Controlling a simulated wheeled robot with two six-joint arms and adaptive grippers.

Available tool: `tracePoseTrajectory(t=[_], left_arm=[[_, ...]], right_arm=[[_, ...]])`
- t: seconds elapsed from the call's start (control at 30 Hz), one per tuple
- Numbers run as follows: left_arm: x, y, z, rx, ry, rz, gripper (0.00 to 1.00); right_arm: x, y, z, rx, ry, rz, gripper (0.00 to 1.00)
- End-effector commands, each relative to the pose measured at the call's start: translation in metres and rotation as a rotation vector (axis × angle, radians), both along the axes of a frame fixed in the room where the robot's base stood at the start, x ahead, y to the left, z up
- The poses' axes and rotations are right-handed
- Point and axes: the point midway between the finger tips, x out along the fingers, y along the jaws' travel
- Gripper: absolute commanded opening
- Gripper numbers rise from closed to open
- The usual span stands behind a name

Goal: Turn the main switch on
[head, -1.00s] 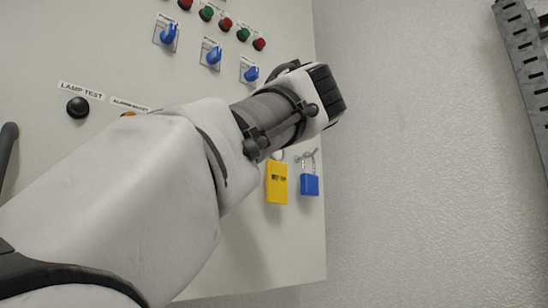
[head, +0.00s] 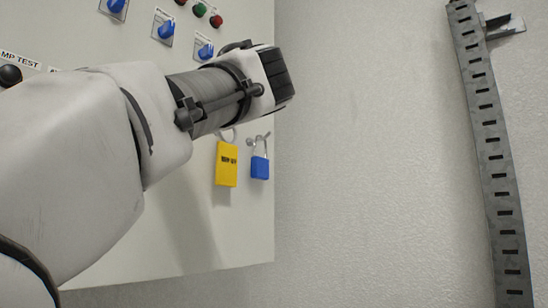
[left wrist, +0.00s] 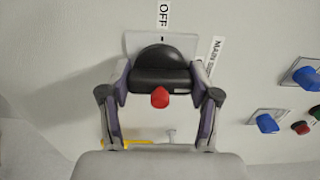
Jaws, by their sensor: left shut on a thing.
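The main switch (left wrist: 163,58) is a black knob with a red tip (left wrist: 160,97) on a pale plate, seen in the left wrist view. The red tip points down in that picture, away from the "OFF" label (left wrist: 163,13) above. A tilted label starting with "MAIN" (left wrist: 214,57) is to the right. My left gripper (left wrist: 161,80) is shut on the knob, one finger on each side. In the head view my left arm reaches across the panel and its gripper end (head: 275,78) hides the switch. My right gripper is in neither view.
A yellow padlock (head: 227,164) and a blue padlock (head: 260,167) hang below my wrist. Blue selector knobs (head: 163,29) and red and green lamps are on the panel (head: 235,235). A slotted metal rail (head: 490,150) runs down the wall at right.

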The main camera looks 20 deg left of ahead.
Motion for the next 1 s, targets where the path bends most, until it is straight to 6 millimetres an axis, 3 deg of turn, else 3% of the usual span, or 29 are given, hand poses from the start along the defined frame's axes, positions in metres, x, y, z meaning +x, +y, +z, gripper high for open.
tracePoseTrajectory(t=[0.57,0.6,0.63,1.0], left_arm=[[0.0003,0.0001,0.0001,0.014,0.034,0.0,0.27],[0.0003,0.0001,0.0001,0.014,0.033,0.0,0.76],[0.0003,0.0001,0.0001,0.014,0.033,0.0,0.87],[0.0001,0.0001,0.0,0.013,0.032,0.0,0.88]], right_arm=[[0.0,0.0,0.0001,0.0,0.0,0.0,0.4],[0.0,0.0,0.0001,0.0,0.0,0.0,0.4],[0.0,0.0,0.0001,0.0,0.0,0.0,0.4],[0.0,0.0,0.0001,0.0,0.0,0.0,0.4]])
